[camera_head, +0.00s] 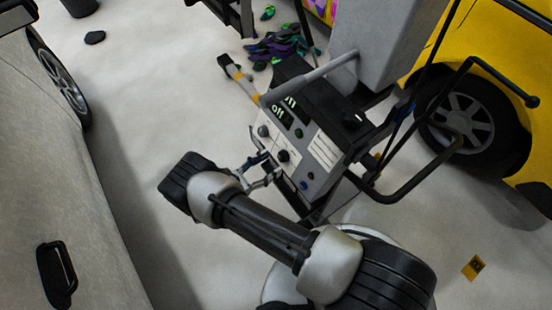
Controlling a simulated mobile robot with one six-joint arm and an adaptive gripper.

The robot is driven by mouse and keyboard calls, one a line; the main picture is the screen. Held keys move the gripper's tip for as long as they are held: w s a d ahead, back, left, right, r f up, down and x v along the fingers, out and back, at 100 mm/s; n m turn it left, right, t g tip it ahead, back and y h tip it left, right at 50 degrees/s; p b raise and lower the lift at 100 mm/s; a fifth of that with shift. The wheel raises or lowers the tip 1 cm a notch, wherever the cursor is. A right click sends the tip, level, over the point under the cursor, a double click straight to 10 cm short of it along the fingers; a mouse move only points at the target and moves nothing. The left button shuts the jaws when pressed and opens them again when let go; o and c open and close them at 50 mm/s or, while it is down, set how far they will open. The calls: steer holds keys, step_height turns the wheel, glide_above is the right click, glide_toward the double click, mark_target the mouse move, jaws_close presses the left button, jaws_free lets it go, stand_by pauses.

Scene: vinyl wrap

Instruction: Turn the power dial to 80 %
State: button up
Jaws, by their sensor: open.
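The grey control panel (301,148) stands tilted in the middle of the head view. It carries two dark dials, an upper-left dial (263,130) and a lower-right dial (283,155). I cannot tell which is the power dial; their labels and pointer marks are too small to read. Lit green digits show on a dark display (286,108), but I cannot read them surely. My gripper (266,155) is open, its fingers pointing at the panel close to the dials. I cannot tell whether a finger touches a dial.
A grey handle bar (310,80) and a black tubular frame (425,180) surround the panel. A yellow vehicle (480,50) stands at the right, a grey car (50,170) at the left. Dark coloured scraps (280,46) lie behind.

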mark_target(280, 158)
steer(key=shift+x, duration=1.8)
steer(key=shift+c, duration=0.6)
steer(key=c, duration=0.9)
